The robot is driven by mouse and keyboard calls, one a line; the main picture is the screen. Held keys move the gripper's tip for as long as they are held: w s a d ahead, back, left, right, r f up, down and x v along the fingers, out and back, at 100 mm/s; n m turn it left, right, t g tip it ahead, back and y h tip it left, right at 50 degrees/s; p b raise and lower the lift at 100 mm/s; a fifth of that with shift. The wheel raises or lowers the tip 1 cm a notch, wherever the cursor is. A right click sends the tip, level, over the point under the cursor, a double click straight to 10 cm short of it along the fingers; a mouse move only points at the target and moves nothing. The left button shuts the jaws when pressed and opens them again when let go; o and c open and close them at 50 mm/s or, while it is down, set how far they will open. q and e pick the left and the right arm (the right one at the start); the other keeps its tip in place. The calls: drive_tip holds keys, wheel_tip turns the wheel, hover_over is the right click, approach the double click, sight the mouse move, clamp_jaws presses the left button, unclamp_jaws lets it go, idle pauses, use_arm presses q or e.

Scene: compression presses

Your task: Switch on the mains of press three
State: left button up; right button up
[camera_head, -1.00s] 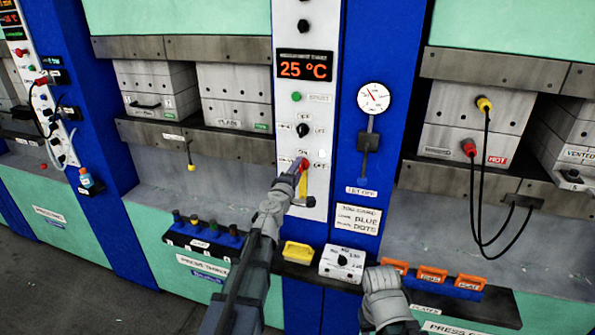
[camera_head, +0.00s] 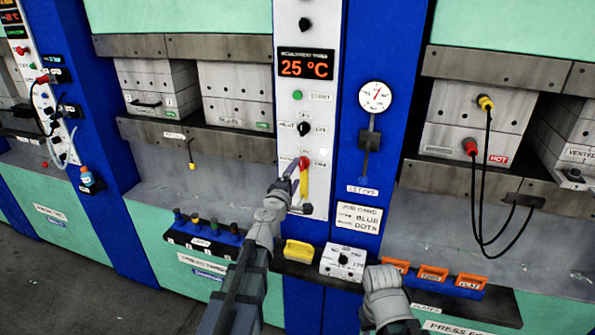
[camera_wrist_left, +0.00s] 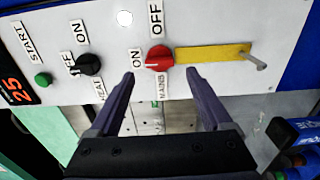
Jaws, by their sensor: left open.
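The red mains knob (camera_head: 304,163) sits low on the white control panel (camera_head: 317,210) under the 25 °C display. In the left wrist view the red knob (camera_wrist_left: 158,58) stands between and beyond my fingertips, with ON and OFF labels beside it. Its bar appears to lie toward the ON label, away from OFF. A yellow strip (camera_wrist_left: 212,53) runs on the panel beside the knob, ending at a metal hook. My left gripper (camera_wrist_left: 160,78) is open and empty, apart from the knob. In the head view my left gripper (camera_head: 287,187) is just below and left of it.
My right arm shows at the bottom of the head view; its fingers cannot be made out. A black heat knob (camera_wrist_left: 88,64) and green start button (camera_wrist_left: 43,79) are on the same panel. A yellow block (camera_head: 298,251) and dial box (camera_head: 342,262) stand on the ledge below.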

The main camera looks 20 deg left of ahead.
use_arm(q)
drive_tip(key=s, duration=0.4)
drive_tip(key=shift+s+a, duration=0.1)
drive_tip(key=shift+s, duration=0.05)
drive_tip(key=s+d+f+m+g+h, duration=0.3)
drive_tip(key=d+f+m+g, duration=0.15)
drive_tip(key=d+m, duration=0.2)
drive_tip(key=s+d+f+m+g+h, duration=0.3)
drive_tip(key=d+f+m, duration=0.2)
drive_tip(key=d+m, duration=0.15)
drive_tip(key=s+a+f+m+g+y, duration=0.2)
drive_tip(key=s+a+f+g+y, duration=0.1)
drive_tip(key=s+f+g, duration=0.4)
drive_tip(key=s+a+f+m+g+y, duration=0.35)
drive_tip(key=s+f, duration=0.25)
drive_tip(key=s, duration=0.3)
drive_tip(key=s+d+m+y, duration=0.1)
drive_tip(key=s+d+m, duration=0.2)
drive_tip(key=s+d, duration=0.3)
drive_tip(key=d, duration=0.5)
drive_tip(key=shift+r, duration=0.3)
